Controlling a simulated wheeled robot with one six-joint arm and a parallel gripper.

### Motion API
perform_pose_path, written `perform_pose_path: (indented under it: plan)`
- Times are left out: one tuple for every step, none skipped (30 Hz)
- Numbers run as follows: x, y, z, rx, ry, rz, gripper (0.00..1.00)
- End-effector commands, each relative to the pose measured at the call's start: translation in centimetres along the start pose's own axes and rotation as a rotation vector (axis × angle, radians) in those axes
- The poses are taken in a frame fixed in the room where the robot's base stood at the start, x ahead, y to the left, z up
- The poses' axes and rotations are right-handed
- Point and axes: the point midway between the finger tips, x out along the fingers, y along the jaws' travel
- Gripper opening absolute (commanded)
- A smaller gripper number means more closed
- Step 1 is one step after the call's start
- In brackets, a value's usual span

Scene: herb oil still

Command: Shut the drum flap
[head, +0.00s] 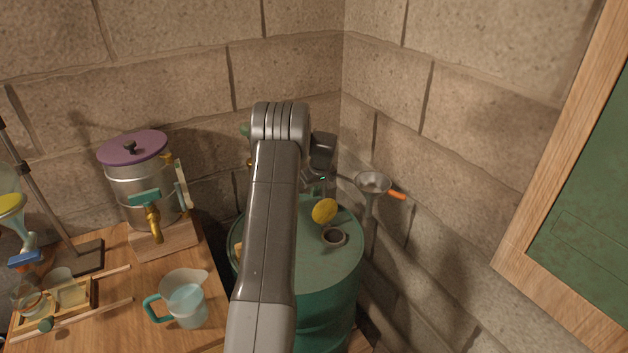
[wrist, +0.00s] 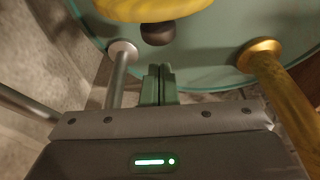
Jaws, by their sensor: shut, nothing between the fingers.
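The green drum (head: 345,270) stands in the corner, partly hidden behind my arm. Its yellow flap (head: 324,211) is raised, standing up behind a round opening (head: 333,237) in the drum top. My gripper (head: 322,188) is just behind the flap, above the drum top. I cannot tell whether the fingers touch the knob; a gap seems to show.
A silver post (wrist: 120,75) and a brass pipe (wrist: 270,75) flank the fingers. A funnel with an orange handle (head: 372,183) is at the right wall. A wooden table (head: 120,250) at left bears a jug (head: 186,298) and a purple-lidded metal pot (head: 141,185).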

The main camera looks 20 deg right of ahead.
Motion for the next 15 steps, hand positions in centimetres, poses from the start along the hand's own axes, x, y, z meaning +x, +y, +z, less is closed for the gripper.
perform_pose_path:
  plan:
    - [-0.4,0.0,0.6,0.002,-0.002,-0.001,0.00]
    - [-0.5,0.0,0.9,0.002,-0.001,-0.001,0.00]
    - [-0.6,0.0,1.3,0.001,-0.001,-0.001,0.00]
    - [-0.7,0.0,1.5,0.001,-0.001,-0.001,0.00]
    - [-0.8,0.0,1.7,0.001,-0.001,-0.001,0.00]
    - [-0.8,0.0,1.9,0.001,-0.001,-0.001,0.00]
    - [-0.8,0.0,2.0,0.001,-0.001,-0.001,0.00]
    - [-0.8,0.0,2.1,0.001,-0.001,0.000,0.00]
    - [-0.8,0.0,2.2,0.001,0.000,0.000,0.00]
    - [-0.8,0.0,2.2,0.001,0.000,0.000,0.00]
    - [-0.8,0.0,2.3,0.001,0.000,0.000,0.00]
    - [-0.8,0.0,2.3,0.000,0.000,0.000,0.00]
    - [-0.8,0.0,2.3,0.000,0.000,0.000,0.00]
    - [-0.8,0.0,2.3,0.000,0.000,0.000,0.00]
    - [-0.8,0.0,2.3,0.000,0.000,0.000,0.00]
